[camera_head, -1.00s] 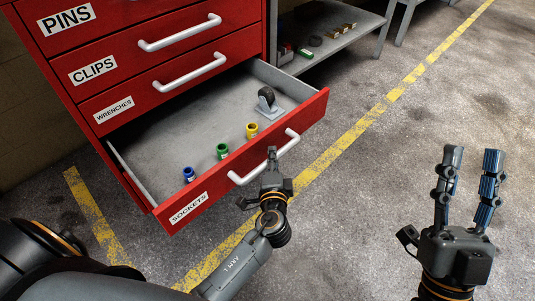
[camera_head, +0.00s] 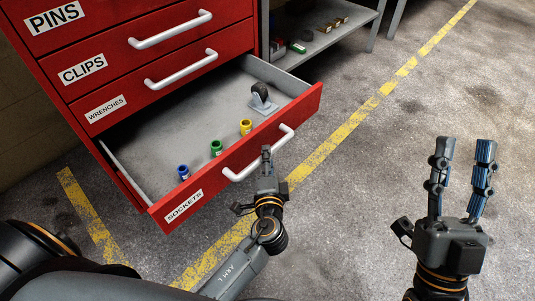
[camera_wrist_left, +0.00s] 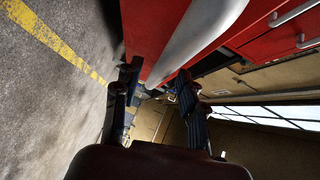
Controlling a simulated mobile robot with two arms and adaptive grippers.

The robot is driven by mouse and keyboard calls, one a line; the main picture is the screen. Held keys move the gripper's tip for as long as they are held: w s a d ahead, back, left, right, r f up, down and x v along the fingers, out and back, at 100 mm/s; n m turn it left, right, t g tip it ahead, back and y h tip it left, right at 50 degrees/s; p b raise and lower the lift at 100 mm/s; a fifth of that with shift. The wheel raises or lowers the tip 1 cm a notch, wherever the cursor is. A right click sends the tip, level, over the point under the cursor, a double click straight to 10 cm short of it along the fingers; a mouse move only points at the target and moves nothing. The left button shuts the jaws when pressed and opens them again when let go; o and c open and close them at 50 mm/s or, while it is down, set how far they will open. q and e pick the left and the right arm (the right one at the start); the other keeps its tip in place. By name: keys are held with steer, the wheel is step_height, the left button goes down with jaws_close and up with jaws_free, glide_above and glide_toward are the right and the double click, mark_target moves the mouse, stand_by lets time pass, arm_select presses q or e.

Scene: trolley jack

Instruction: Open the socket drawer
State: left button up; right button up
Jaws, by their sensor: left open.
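The red socket drawer (camera_head: 240,146), labelled SOCKETS, is pulled well out of the red cabinet and its inside shows. Its white bar handle (camera_head: 258,157) runs along the front. My left gripper (camera_head: 266,160) is open at this handle, with a finger in front of the bar; the other finger is hidden in the head view. In the left wrist view the handle (camera_wrist_left: 195,38) passes just beyond the open fingers (camera_wrist_left: 155,85). I cannot tell whether they touch it. A blue socket (camera_head: 183,172), a green socket (camera_head: 216,148) and a yellow socket (camera_head: 246,127) stand in the drawer. My right gripper (camera_head: 463,150) is open and empty, away from the cabinet.
A caster wheel (camera_head: 262,97) lies in the drawer's far part. Drawers labelled WRENCHES (camera_head: 160,90), CLIPS and PINS above are shut. A grey shelf (camera_head: 325,38) with small items stands behind right. The floor to the right is clear.

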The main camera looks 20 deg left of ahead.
arm_select(q)
steer(key=v, duration=0.9)
steer(key=shift+s, duration=0.2)
